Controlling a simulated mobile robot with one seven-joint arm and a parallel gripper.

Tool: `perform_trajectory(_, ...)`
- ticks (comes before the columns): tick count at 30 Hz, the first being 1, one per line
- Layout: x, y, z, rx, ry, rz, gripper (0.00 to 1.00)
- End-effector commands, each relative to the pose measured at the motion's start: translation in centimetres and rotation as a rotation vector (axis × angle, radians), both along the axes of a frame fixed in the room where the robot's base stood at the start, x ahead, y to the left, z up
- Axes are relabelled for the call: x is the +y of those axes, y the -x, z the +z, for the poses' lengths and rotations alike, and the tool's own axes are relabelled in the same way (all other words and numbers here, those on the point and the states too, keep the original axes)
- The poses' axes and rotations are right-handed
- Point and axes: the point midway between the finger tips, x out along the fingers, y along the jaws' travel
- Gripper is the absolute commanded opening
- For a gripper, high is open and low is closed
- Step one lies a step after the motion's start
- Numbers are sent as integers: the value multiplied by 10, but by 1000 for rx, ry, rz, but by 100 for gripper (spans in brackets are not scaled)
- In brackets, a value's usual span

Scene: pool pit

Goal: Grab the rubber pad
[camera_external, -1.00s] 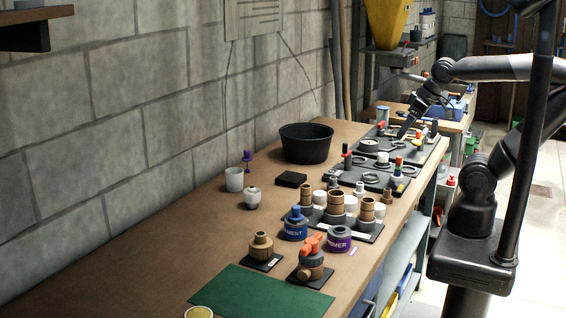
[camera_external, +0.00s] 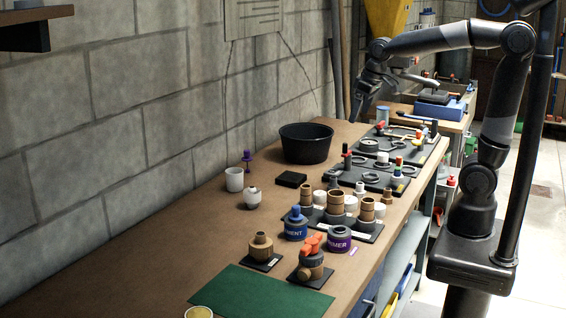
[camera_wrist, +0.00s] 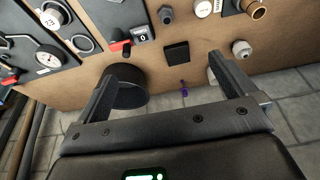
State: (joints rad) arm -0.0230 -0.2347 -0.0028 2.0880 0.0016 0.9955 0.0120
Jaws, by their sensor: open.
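A small flat black square block (camera_external: 291,180), which looks like the rubber pad, lies on the brown bench to the right of the white cup and in front of the black bowl. It also shows in the wrist view (camera_wrist: 177,52), between and beyond my fingertips. My gripper (camera_external: 356,116) is open and empty, raised above the far part of the bench near the wall, behind the bowl. In the wrist view my gripper (camera_wrist: 160,66) has its two fingers wide apart, with nothing between them touching.
The black bowl (camera_external: 306,143) stands behind the pad. A white cup (camera_external: 234,179), a white fitting (camera_external: 253,198) and a purple piece (camera_external: 248,161) stand to its left. Boards with fittings (camera_external: 340,222) lie to the right. The stone wall (camera_external: 150,110) borders the bench; its front left is clear.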

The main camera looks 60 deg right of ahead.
Motion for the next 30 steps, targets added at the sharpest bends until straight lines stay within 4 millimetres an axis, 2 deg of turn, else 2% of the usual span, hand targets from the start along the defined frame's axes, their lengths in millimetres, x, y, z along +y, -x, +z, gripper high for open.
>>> perform_trajectory(1,1,-17,-4,21,0,1,100)
perform_trajectory(3,3,-37,-9,46,0,2,100)
perform_trajectory(11,10,-113,-40,136,2,7,100)
perform_trajectory(18,17,-177,-87,219,5,10,100)
perform_trajectory(24,22,-214,-124,271,8,11,100)
perform_trajectory(30,24,-227,-143,293,10,12,100)
